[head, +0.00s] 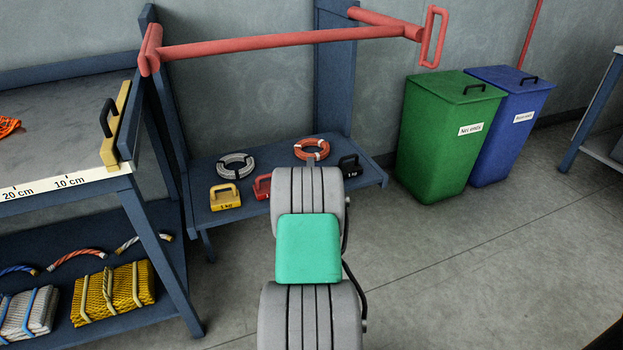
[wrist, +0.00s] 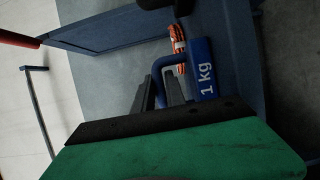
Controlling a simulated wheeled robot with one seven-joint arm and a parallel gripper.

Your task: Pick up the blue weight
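The blue weight (wrist: 202,72), marked "1 kg", shows in the wrist view with its looped handle (wrist: 159,68) to its left. My gripper (wrist: 163,82) has its dark fingers at the handle, one on each side of its bar. I cannot tell whether they press on it or stand a little open. The large green block and black strip fill the bottom of that view and hide the fingers' base. In the head view, my grey arm hides the blue weight and my gripper.
The low blue shelf (head: 200,200) carries a yellow weight (head: 225,196), a red weight (head: 262,187), a black weight (head: 349,166), a grey rope coil (head: 235,166) and an orange one (head: 311,149). A red rail (head: 280,41) spans above. Green (head: 447,140) and blue (head: 508,120) bins stand right.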

